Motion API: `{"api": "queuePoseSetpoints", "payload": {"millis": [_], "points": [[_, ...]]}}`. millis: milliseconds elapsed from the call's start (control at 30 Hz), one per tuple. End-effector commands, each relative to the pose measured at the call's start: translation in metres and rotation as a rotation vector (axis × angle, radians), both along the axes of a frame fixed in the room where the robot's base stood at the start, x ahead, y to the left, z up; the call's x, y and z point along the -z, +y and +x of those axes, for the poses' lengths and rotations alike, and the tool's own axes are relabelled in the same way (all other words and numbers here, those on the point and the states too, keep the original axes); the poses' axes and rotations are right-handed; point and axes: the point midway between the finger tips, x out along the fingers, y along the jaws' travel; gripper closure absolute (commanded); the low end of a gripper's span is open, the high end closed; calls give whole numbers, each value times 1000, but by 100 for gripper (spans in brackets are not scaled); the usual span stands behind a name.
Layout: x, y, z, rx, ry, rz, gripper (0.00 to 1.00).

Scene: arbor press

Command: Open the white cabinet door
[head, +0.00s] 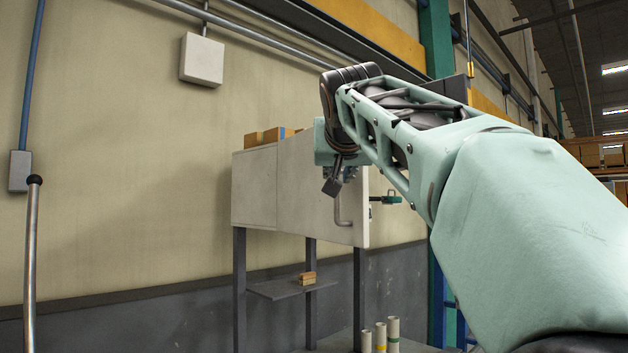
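The white cabinet (254,188) stands on dark legs against the wall, in the middle of the head view. Its pale front panel (300,196) carries a bent grey metal handle (343,213) near the right edge. The panel looks shut, but my arm covers its upper right part. My gripper (335,184) hangs in front of the panel, just above the handle in the picture. Only part of the gripper shows, with a dark fingertip pointing down. I cannot tell whether it touches the handle or how far its fingers are apart.
Brown boxes (268,136) lie on top of the cabinet. A small shelf (280,289) below it bears a wooden block (307,278). Several pale tubes (380,336) stand lower right. The space left of the cabinet looks clear.

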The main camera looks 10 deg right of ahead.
Motion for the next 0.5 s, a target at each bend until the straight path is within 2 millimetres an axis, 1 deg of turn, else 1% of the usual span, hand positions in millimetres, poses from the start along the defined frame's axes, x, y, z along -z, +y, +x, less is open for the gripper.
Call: {"api": "queuePoseSetpoints", "payload": {"millis": [100,500], "points": [[2,8,-5,-3,3,1,85],[5,29,-22,-2,9,2,85]]}}
